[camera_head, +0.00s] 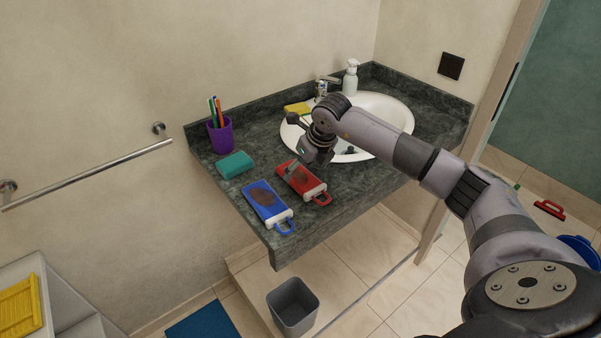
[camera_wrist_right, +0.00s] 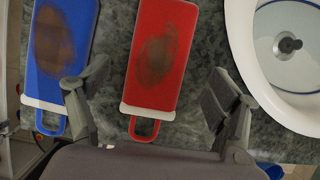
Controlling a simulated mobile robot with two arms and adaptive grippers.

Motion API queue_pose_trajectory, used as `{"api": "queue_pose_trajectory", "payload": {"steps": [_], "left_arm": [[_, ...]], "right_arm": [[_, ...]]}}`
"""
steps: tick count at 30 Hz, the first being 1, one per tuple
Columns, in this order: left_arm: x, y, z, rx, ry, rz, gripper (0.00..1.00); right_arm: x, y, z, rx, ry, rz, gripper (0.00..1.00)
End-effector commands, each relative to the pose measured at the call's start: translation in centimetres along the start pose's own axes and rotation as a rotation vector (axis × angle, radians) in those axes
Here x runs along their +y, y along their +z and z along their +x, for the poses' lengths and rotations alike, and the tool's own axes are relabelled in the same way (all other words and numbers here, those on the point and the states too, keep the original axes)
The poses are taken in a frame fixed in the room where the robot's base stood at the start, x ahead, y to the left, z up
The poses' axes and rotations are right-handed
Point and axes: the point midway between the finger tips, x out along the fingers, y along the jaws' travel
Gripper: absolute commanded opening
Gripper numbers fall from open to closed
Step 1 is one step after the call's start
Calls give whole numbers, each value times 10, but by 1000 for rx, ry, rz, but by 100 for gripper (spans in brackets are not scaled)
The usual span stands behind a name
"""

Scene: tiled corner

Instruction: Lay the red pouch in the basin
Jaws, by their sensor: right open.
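The red pouch (camera_head: 302,181) lies flat on the dark stone counter, left of and in front of the basin. It has a brown patch, a white end strip and a red loop. The white basin (camera_head: 395,108) is set into the counter and is partly hidden by my right arm. My right gripper (camera_head: 308,165) is open above the red pouch. In the right wrist view the red pouch (camera_wrist_right: 160,55) lies between and beyond the open fingers (camera_wrist_right: 160,105), and the basin rim (camera_wrist_right: 245,60) is at the right. My left gripper is not in view.
A similar blue pouch (camera_head: 266,204) lies left of the red one. A teal block (camera_head: 235,164), a purple cup (camera_head: 220,136) with brushes, a yellow sponge (camera_head: 297,109), a faucet (camera_head: 322,86) and a soap bottle (camera_head: 351,77) are also on the counter. A grey bin (camera_head: 293,307) stands below.

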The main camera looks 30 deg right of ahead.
Motion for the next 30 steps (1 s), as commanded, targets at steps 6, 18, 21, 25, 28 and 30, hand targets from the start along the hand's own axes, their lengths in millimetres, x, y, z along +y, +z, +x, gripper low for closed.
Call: {"api": "queue_pose_trajectory", "payload": {"steps": [6, 18, 21, 25, 28, 30], "left_arm": [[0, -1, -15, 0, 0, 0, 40], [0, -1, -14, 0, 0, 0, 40], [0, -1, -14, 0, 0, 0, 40], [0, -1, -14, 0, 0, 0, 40], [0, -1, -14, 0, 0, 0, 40], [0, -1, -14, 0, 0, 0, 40]], "right_arm": [[2, 1, 26, 2, 2, 1, 83], [1, 1, 31, 0, 1, 1, 75], [1, 1, 30, 0, 1, 1, 68], [1, 1, 30, 0, 1, 1, 59], [1, 1, 30, 0, 0, 1, 53], [1, 1, 30, 0, 0, 1, 48]]}}
